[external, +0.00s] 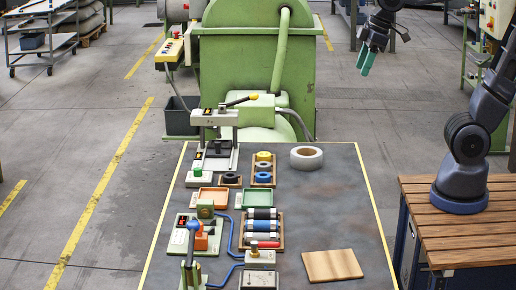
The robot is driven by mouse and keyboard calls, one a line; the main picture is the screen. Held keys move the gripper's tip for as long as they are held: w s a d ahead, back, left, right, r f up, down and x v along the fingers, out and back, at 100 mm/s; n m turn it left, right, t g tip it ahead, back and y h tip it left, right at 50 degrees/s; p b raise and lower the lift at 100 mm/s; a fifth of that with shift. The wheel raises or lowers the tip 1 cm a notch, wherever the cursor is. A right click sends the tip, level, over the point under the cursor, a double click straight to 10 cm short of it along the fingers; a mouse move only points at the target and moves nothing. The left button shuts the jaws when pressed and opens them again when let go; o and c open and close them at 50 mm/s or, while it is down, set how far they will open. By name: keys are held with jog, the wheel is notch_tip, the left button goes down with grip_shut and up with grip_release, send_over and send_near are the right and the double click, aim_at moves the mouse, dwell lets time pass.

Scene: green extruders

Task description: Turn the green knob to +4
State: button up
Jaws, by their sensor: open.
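A small green knob (198,171) appears to sit on top of a light box (199,181) at the back left of the dark table. Its pointer and scale are too small to read. A second green part (205,209) stands closer to the front, beside an orange piece; I cannot tell if it turns. My gripper (367,62) has green fingertips and hangs high at the upper right, pointing down. It is open and empty, well away from both green parts.
A grey tape ring (306,157), a wooden board (333,265) and a crate of cylinders (262,229) are on the table. A lever press (219,150) rises behind the light box. The table's right side is mostly clear. A big green machine (255,60) stands behind.

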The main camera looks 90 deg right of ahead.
jog(key=w+d+n+g, duration=0.1)
jog(key=w+d+n, duration=0.15)
jog(key=w, duration=1.25)
jog(key=n+g, duration=0.3)
send_over(198, 169)
notch_tip(198, 169, down, 30)
jog(key=shift+y, duration=0.3)
notch_tip(198, 169, down, 10)
jog(key=shift+d+f, duration=0.1)
jog(key=shift+d, duration=0.05)
jog(key=c, duration=1)
